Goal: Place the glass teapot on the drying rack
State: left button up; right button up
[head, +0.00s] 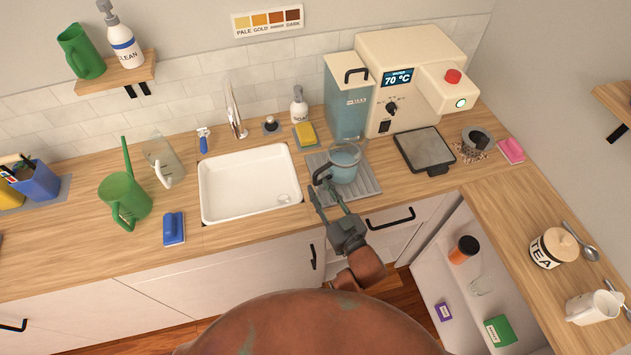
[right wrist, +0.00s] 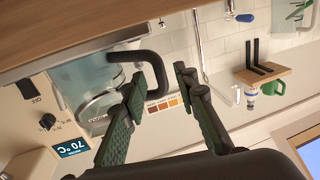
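The glass teapot (head: 345,164) is a clear bluish vessel with a dark handle. It stands upright on the ribbed grey drying rack (head: 366,186), right of the sink. My right gripper (head: 328,197) is at the front left of the teapot, near its handle. In the right wrist view the fingers of my right gripper (right wrist: 160,88) are apart with nothing between them. The teapot's dark handle (right wrist: 152,62) shows just beyond the fingertips there. Whether a finger touches it is unclear. My left gripper is not in view.
A white sink (head: 245,185) lies left of the rack. A blue-sided tank (head: 347,108) and the cream machine (head: 405,70) stand behind it. A dark plate (head: 425,150) is to the right. A clear jug (head: 160,158) and green can (head: 124,197) stand far left.

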jog(key=v, duration=0.8)
jog(key=shift+r, duration=0.1)
